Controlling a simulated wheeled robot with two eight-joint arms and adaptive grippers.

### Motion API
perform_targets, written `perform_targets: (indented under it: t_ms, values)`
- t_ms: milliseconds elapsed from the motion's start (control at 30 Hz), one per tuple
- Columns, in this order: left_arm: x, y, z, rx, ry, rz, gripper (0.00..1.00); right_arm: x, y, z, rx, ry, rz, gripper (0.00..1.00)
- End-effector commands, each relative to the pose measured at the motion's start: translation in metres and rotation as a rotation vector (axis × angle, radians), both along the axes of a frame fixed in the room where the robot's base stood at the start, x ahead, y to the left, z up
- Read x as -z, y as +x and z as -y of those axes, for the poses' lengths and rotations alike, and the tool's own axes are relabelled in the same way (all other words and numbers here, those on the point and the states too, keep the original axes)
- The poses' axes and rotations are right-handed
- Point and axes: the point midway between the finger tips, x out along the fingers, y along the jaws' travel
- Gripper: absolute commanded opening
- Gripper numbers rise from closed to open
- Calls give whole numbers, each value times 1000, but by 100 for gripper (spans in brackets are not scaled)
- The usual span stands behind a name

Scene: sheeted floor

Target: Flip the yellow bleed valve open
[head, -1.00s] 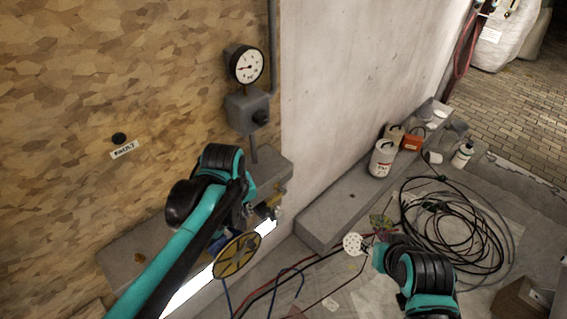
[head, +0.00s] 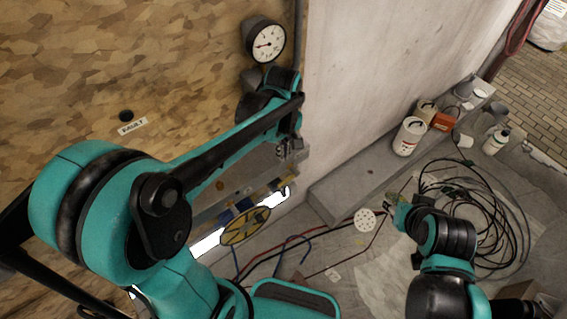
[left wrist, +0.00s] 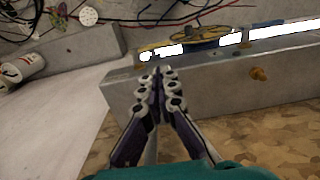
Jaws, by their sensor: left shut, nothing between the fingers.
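The yellow bleed valve is hard to single out. A small yellow part (head: 278,183) shows at the ledge's outer edge, just below my left gripper (head: 291,149), and I cannot tell how its lever stands. My left gripper is shut and empty over the grey ledge by the wall. In the left wrist view its fingertips (left wrist: 160,76) meet in front of the ledge edge, apart from a small yellow-brown knob (left wrist: 258,74) to their right. My right gripper (head: 396,213) is small and partly hidden by its own arm, low over the floor.
A pressure gauge (head: 265,43) is on the wall above my left gripper. A yellow spoked wheel (head: 245,226) stands below the ledge. Coiled black cable (head: 475,200), a perforated white disc (head: 366,220) and a white can (head: 408,136) lie or stand to the right.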

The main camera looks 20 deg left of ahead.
Motion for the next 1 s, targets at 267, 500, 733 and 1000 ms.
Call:
perform_targets:
  t_ms: [267,500,733,1000]
  values:
    - [58,0,0,0,0,0,0,15,0,0,0,0,0,40]
    - [105,0,0,0,0,0,0,27,0,0,0,0,0,40]
    - [127,0,0,1,0,0,0,33,0,0,0,0,0,40]
    - [130,0,0,1,0,0,0,33,0,0,0,0,0,40]
